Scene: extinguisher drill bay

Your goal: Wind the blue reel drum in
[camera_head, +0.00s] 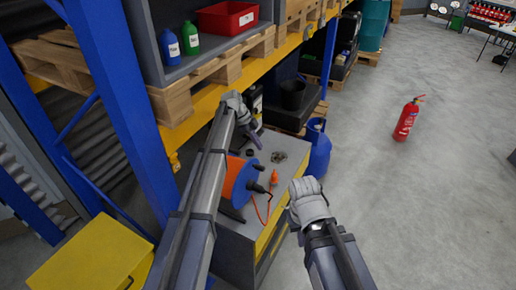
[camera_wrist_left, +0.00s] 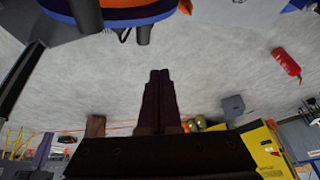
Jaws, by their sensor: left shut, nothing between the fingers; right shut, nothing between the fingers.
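The reel has a blue flanged drum (camera_head: 249,180) with orange cable on it and stands on the workbench in the head view. Dark knobs or a handle stick out from its face. In the left wrist view the blue drum (camera_wrist_left: 150,18) shows upside down at the top edge, with dark grips below it. My left gripper (camera_head: 257,143) is above and just behind the reel, apart from it; its closed, empty fingers (camera_wrist_left: 159,78) show in the left wrist view. My right gripper (camera_head: 303,192) is at the bench's right side, right of the reel; its fingertips are mostly hidden.
An orange cable end with a plug (camera_head: 274,178) lies on the bench (camera_head: 287,146) beside the reel. A blue gas bottle (camera_head: 319,150) stands behind the bench. Blue rack posts (camera_head: 120,90) and a yellow cabinet (camera_head: 90,262) are at left. Open floor lies right, with a red extinguisher (camera_head: 406,120).

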